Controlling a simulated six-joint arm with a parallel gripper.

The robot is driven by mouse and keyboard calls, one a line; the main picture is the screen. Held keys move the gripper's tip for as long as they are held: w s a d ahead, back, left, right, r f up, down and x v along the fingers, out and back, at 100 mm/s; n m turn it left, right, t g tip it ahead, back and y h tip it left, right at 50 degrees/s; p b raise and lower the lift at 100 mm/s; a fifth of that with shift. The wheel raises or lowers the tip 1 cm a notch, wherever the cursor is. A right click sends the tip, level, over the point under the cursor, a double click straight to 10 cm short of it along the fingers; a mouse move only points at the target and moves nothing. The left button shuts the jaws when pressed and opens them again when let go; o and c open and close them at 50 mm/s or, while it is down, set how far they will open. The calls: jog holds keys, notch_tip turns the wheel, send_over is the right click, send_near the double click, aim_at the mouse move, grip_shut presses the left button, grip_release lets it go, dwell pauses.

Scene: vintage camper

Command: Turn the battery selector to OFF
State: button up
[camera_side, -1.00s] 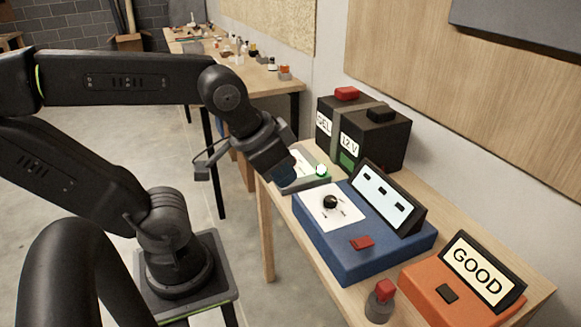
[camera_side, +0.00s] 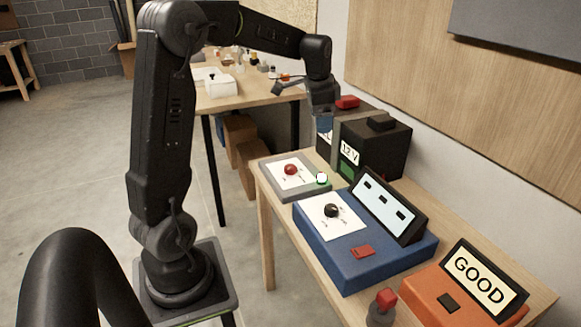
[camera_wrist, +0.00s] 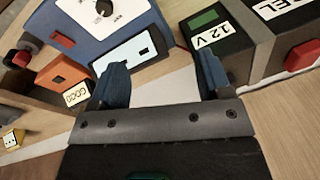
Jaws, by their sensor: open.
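A red round knob (camera_side: 290,170) stands on a white dial plate on the low grey box (camera_side: 313,191); the plate's lettering is too small to read. A black knob (camera_side: 331,210) stands on the blue box (camera_side: 340,262) and also shows in the wrist view (camera_wrist: 103,8). My gripper (camera_side: 323,120) is raised beyond the grey box, in front of the batteries, touching neither knob. Its blue fingers are apart and empty in the wrist view (camera_wrist: 160,62), where the red knob does not show.
Black batteries (camera_side: 385,150) marked "12 V" stand behind the grey box, close to my gripper. The blue box has a tilted display (camera_side: 385,204) and a red switch (camera_side: 362,251). An orange tester (camera_side: 440,303) reading "GOOD" is at the near right.

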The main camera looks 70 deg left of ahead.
jog(key=w+a+f+g, duration=0.1)
jog(key=a+f, duration=0.4)
jog(key=a, duration=0.5)
jog(key=m+h, duration=0.1)
jog(key=m, duration=0.1)
send_near(290, 166)
jog(key=shift+g, duration=0.4)
jog(key=f, duration=0.9)
jog(key=shift+w+d+f, duration=0.2)
jog(key=shift+w+f, duration=0.15)
jog(key=shift+c, duration=0.4)
jog(key=c, duration=0.8)
jog(key=shift+c, duration=0.3)
